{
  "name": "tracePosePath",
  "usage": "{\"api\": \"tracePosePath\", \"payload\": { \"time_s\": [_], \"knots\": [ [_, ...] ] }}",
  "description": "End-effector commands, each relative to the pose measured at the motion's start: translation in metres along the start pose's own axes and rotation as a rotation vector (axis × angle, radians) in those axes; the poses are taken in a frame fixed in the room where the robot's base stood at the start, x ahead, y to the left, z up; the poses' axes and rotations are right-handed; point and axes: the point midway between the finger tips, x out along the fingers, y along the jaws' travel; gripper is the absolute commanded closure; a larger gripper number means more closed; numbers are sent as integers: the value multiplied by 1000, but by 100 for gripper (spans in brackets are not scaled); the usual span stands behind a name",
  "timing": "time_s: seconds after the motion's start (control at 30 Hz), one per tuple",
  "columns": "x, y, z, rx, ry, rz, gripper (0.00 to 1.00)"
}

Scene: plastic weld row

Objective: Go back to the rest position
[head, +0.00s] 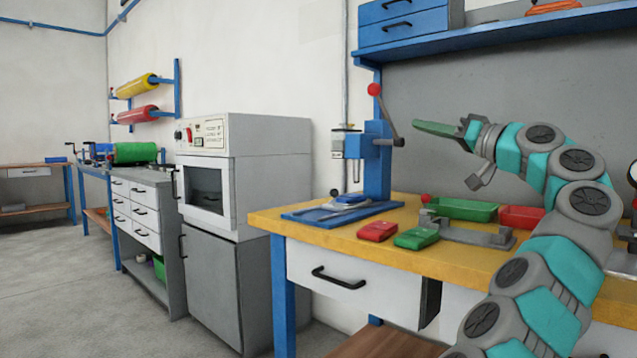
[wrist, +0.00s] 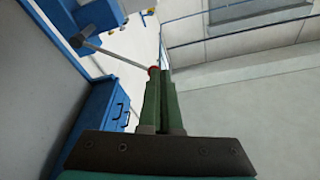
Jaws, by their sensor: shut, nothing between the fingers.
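My gripper (head: 437,129) is raised above the yellow workbench (head: 456,262) in the head view, its green fingers pointing left toward the lever of the blue press. The fingers look closed together with nothing between them. In the wrist view my gripper (wrist: 162,75) shows as two green fingers side by side, shut and empty. A red ball knob (wrist: 154,70) shows just beyond the fingertips there; whether it touches them I cannot tell.
The blue press (head: 377,160) stands on the bench left of my gripper. Red (head: 377,231) and green (head: 416,237) blocks lie near the front edge, with a green tray (head: 463,209) behind. A blue shelf (head: 500,32) hangs above. Open floor (head: 60,270) lies at left.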

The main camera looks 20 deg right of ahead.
Motion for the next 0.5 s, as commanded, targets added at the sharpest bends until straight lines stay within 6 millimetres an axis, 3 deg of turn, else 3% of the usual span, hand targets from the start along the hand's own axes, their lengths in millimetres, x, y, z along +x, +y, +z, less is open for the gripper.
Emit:
{"api": "tracePosePath", "payload": {
  "time_s": [0.17, 0.27, 0.37, 0.5],
  "knots": [
    [2, -2, 1, 7, -5, -5, 100],
    [14, -9, 5, 37, -30, -26, 100],
    [38, -26, 18, 98, -87, -65, 100],
    [78, -66, 50, 195, -214, -126, 100]
  ]
}}
